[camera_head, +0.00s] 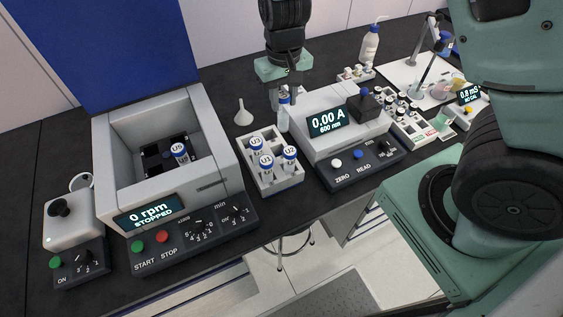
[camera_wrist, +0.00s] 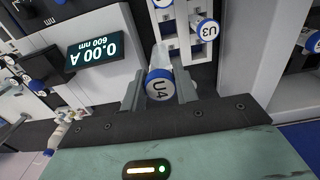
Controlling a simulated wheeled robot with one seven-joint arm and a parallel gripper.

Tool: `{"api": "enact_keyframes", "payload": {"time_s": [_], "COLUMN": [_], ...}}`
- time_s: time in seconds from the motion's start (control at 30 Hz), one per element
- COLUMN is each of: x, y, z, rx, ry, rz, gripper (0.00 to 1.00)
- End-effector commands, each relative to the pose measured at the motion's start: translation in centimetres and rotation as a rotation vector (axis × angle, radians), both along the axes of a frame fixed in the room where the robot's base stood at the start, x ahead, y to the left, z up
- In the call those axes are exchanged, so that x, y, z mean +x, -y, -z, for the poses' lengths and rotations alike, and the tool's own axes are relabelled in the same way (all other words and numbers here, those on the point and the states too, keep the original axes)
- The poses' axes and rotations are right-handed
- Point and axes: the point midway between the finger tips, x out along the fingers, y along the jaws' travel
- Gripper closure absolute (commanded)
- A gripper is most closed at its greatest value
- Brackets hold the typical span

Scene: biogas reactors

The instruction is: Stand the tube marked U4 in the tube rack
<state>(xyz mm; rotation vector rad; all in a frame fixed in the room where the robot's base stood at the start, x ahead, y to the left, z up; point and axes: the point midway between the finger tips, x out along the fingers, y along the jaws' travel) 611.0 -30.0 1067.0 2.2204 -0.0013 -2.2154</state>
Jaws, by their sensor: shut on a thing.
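The tube marked U4 (camera_wrist: 160,84), with a blue-rimmed white cap, is between the fingers of my gripper (camera_wrist: 160,95) in the wrist view. My gripper (camera_head: 283,97) is shut on it, and the tube (camera_head: 283,118) hangs roughly upright in the head view, behind the rack and left of the photometer. The white tube rack (camera_head: 291,184) holds tubes U1 (camera_head: 266,163), U2 (camera_head: 289,154) and U3 (camera_head: 257,143). It has open places at the back right and front. In the wrist view the rack (camera_wrist: 171,45) lies just beyond the held tube, with U3 (camera_wrist: 206,30) beside it.
A centrifuge (camera_head: 216,150) with a capped tube (camera_head: 180,152) inside stands left of the rack. The photometer (camera_head: 340,145) stands close on the right. The bench's front edge lies just before the rack.

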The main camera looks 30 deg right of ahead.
Motion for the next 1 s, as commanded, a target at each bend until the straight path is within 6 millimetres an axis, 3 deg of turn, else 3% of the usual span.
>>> {"api": "enact_keyframes", "payload": {"time_s": [0.1,0.23,0.5,1.0], "x": [-1.3,-2.2,-2.4,-2.3], "y": [-2.0,-2.9,-3.0,-3.0], "z": [0.6,0.6,4.6,10.0], "rx": [0.002,0.003,0.002,0.003], "ry": [0.001,-0.003,-0.008,-0.004], "rz": [-0.004,0.001,0.005,0.005], "gripper": [0.92,0.92,0.92,0.92]}}
